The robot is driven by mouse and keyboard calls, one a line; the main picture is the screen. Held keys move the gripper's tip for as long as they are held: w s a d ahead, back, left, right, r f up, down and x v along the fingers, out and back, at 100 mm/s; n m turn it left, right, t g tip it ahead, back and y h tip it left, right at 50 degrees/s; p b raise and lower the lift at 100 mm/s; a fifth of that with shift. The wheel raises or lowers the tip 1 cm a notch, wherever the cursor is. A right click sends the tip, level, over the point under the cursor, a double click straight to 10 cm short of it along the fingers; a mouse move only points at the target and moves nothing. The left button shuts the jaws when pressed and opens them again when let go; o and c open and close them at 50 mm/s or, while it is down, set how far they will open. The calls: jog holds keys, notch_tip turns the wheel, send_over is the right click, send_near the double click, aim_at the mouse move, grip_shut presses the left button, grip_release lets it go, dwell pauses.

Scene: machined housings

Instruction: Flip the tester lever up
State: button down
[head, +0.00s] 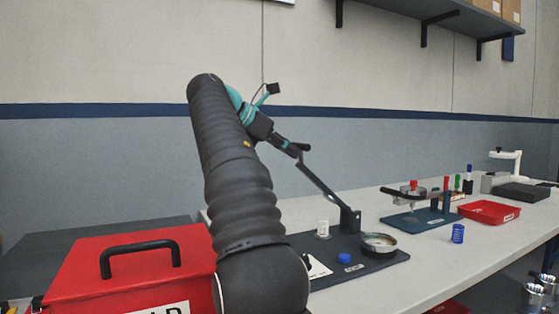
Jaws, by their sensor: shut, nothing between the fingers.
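The tester stands on a dark base plate (372,271) on the bench in the head view. Its long dark lever (322,183) slopes up and to the left from an upright bracket (350,219). My gripper (286,144) is shut and empty at the lever's raised upper end. I cannot tell whether the fingers touch the lever or only overlap it in the picture. A round metal dish (379,242) sits on the plate to the right of the bracket. My arm hides the plate's left part.
A small white cylinder (323,228) and a blue cap (344,258) are near the bracket. A red toolbox (130,267) with a black handle is at left. A blue-based fixture (420,219), blue cylinder (458,233) and red tray (489,212) are at right. A shelf hangs above.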

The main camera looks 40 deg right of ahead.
jog(key=shift+d+r, duration=0.45)
jog(key=shift+r, duration=0.05)
dwell(0.4)
